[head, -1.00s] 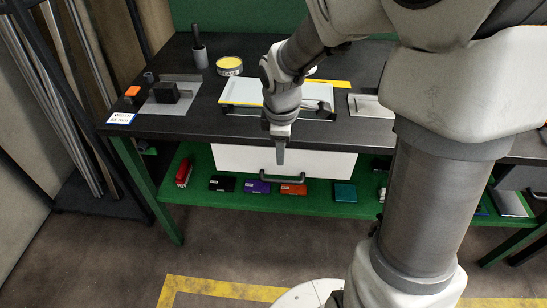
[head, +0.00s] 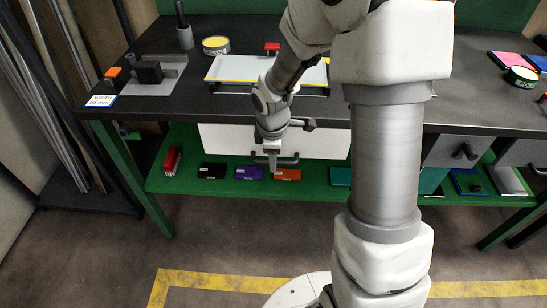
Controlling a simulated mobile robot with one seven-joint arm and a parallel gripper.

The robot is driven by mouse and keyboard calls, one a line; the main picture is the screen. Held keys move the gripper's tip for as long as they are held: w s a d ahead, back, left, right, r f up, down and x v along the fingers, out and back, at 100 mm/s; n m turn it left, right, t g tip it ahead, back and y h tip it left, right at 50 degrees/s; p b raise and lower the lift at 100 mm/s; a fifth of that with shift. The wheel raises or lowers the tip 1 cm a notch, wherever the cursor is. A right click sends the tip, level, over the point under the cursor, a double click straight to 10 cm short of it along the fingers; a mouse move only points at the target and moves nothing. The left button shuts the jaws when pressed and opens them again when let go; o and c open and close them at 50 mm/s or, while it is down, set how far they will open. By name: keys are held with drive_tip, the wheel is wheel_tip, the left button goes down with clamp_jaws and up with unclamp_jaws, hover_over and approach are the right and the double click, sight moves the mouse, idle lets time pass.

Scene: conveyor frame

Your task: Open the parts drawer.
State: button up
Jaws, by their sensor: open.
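The parts drawer has a white front (head: 225,139) under the dark bench top, with its top close beneath the bench edge. A dark bar handle (head: 290,161) is low on the middle of the front. My gripper (head: 273,168) points down at the handle, and its open fingers overlap the handle's middle in the head view. The fingers are seen nearly edge-on, so I cannot tell whether they straddle or touch the bar. My gripper and wrist hide part of the drawer front and handle.
The bench top (head: 140,112) holds a white board (head: 235,69) and a yellow-topped tin (head: 216,45). Below the drawer, a green shelf (head: 180,185) carries a red item (head: 172,160), a purple box (head: 248,172) and an orange box (head: 288,174).

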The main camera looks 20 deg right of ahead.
clamp_jaws()
idle(1.4)
